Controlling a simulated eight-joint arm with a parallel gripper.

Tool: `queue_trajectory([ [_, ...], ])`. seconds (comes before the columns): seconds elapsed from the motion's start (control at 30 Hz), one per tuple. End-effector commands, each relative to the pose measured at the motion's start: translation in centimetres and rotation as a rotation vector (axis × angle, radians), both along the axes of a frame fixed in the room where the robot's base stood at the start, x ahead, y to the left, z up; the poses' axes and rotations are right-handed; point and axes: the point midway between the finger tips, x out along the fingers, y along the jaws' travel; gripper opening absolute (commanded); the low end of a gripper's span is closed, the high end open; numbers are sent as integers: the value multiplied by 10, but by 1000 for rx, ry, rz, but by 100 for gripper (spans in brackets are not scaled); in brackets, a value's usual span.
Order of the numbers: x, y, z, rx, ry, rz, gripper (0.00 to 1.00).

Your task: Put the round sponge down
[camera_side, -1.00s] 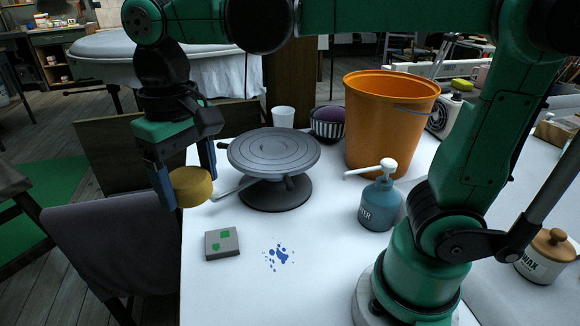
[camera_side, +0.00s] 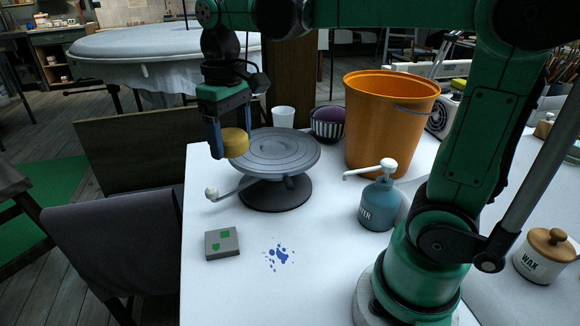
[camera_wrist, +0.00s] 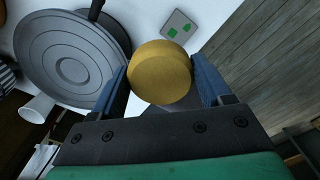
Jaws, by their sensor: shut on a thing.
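The round sponge (camera_side: 236,142) is a thick yellow disc. My gripper (camera_side: 228,142) is shut on it and holds it in the air by the left edge of the grey turntable (camera_side: 275,150) in the side view. In the wrist view the sponge (camera_wrist: 160,74) sits between the two blue fingers of my gripper (camera_wrist: 162,84). The turntable's round top (camera_wrist: 68,58) lies to the left there, with nothing on it. How high the sponge is above the table is hard to tell.
A grey block with green marks (camera_side: 222,243) and blue paint spots (camera_side: 279,255) lie at the table's front. A blue pump bottle (camera_side: 378,205), orange bucket (camera_side: 388,120), striped bowl (camera_side: 327,124) and white cup (camera_side: 283,117) stand around the turntable.

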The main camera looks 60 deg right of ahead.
Motion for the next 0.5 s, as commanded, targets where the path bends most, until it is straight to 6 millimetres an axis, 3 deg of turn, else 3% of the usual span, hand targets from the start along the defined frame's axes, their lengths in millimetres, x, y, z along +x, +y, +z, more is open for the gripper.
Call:
queue_trajectory([
  [0.1, -18, -6, 6, 0, 0, -2, 22],
  [0.23, -27, -9, 3, 0, 0, -1, 22],
  [0.5, -28, -9, -49, 0, 0, 0, 22],
])
